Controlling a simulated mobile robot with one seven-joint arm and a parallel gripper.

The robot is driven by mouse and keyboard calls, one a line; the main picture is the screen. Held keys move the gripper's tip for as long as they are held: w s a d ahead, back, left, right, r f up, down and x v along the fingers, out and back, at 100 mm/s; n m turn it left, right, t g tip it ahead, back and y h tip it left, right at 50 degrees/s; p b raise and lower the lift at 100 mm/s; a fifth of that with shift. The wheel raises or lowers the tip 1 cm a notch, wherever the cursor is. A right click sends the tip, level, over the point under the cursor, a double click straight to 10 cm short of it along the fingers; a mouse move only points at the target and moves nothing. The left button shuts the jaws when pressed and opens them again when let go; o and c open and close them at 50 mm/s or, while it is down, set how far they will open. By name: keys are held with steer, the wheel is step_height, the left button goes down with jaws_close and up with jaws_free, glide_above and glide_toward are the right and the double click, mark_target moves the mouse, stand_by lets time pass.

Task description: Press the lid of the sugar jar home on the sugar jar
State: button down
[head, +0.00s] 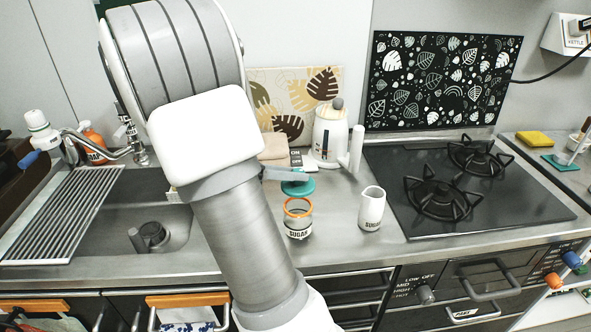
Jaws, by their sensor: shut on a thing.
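The sugar jar (298,224), a short pale pot marked SUGAR with an orange rim, stands open on the counter in the middle of the head view. A round teal lid (297,188) shows just behind and above it, apart from the rim. My gripper (288,174) is partly hidden behind my arm; its visible end is at the top of the teal lid and it is shut on it. The exact grip is too small to make out.
A taller white container (371,210), also marked with a word like SUGAR, stands to the right of the jar. The hob (450,205) is at the right, the sink (110,215) at the left. Counter in front of the jar is clear.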

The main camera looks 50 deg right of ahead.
mark_target(291, 190)
steer(key=shift+r+p, duration=0.15)
steer(key=shift+p, duration=0.3)
steer(key=shift+f+b, duration=1.1)
steer(key=shift+f, duration=1.45)
steer(key=shift+r+p, duration=0.1)
steer(key=shift+p, duration=0.65)
steer(key=shift+f, duration=0.7)
steer(key=shift+c, duration=1.8)
jaws_free()
steer(key=p+v, duration=0.1)
steer(key=v, duration=1.6)
steer(key=shift+r+p, duration=0.15)
steer(key=shift+p, duration=0.25)
steer(key=shift+a, duration=0.1)
